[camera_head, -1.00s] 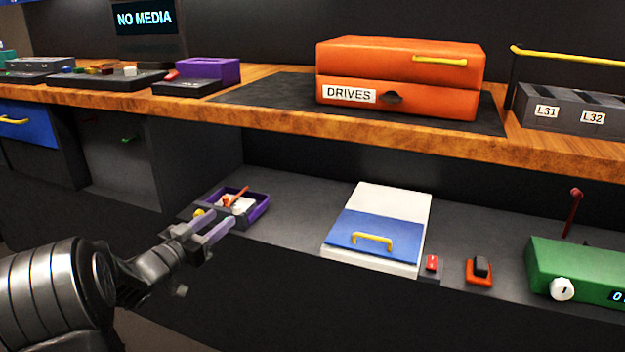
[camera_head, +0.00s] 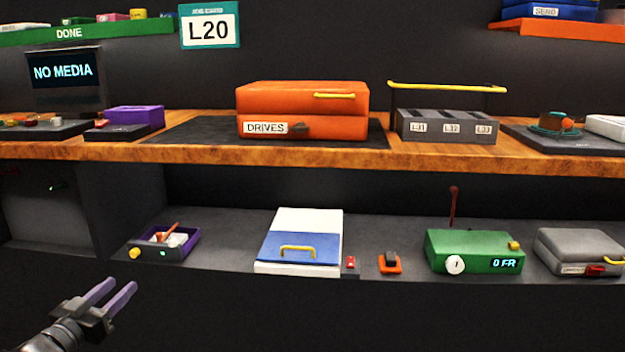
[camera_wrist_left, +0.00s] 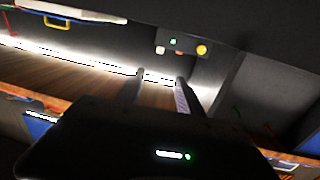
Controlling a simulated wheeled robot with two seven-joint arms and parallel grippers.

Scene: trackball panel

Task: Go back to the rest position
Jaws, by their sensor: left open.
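My left gripper (camera_head: 112,296) is at the lower left of the head view, open, with nothing between its two purple-grey fingers. It is in front of the lower shelf and apart from the purple-edged tray (camera_head: 150,252). In the left wrist view the two fingers (camera_wrist_left: 160,88) stand apart with an empty gap. My right gripper is not in view.
On the lower shelf (camera_head: 215,258) stand a white box with a blue front (camera_head: 300,247), a red switch, an orange switch (camera_head: 390,263), a green device (camera_head: 470,250) and a grey case (camera_head: 580,250). Above, the wooden worktop edge (camera_head: 300,158) holds the orange DRIVES case (camera_head: 300,105).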

